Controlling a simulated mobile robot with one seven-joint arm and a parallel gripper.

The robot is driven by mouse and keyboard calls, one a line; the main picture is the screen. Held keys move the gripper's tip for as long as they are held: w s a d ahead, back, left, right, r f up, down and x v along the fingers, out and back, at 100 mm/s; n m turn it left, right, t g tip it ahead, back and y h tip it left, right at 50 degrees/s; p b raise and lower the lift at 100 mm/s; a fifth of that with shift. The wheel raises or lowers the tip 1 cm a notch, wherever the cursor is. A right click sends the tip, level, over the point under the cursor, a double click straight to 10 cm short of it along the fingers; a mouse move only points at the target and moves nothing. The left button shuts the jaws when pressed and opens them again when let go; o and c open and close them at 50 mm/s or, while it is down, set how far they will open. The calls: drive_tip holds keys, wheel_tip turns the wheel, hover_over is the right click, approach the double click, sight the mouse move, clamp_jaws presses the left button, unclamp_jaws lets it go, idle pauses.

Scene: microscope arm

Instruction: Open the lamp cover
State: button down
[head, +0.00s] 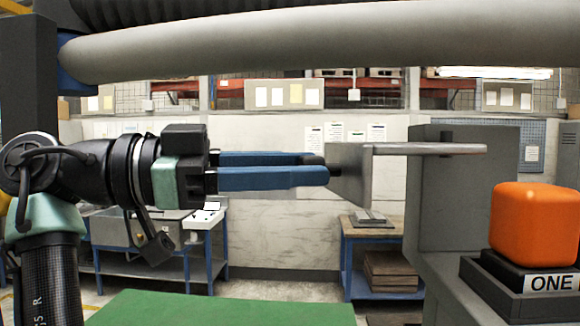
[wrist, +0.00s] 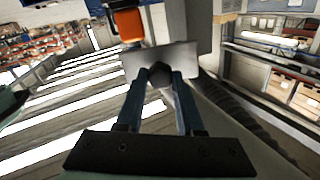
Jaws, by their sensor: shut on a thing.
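A flat grey plate (head: 350,178), which looks like the lamp cover, stands upright at the end of a thin horizontal rod (head: 425,149). In the wrist view the plate (wrist: 185,60) spans across just beyond my fingertips. My gripper (head: 326,167), with long blue fingers, reaches in from the left. It is shut on a dark knob (wrist: 157,74) on the near face of the plate. The knob is mostly hidden by the fingers in the head view. An orange rounded cube (head: 535,222) sits on a dark base labelled "ONE" at the right. It also shows beyond the plate in the wrist view (wrist: 129,25).
A tall grey panel (head: 460,215) stands behind the rod. A thick grey tube (head: 300,40) crosses the top of the head view. A green surface (head: 220,308) lies below my gripper, and blue-framed workbenches stand farther back. Open air surrounds my fingers.

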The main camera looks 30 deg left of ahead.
drive_tip(key=c, duration=0.5)
unclamp_jaws()
drive_tip(key=shift+w+d, duration=0.1)
drive_tip(key=b+v, duration=0.4)
drive_tip(key=v, duration=0.9)
drive_tip(key=shift+b, duration=0.3)
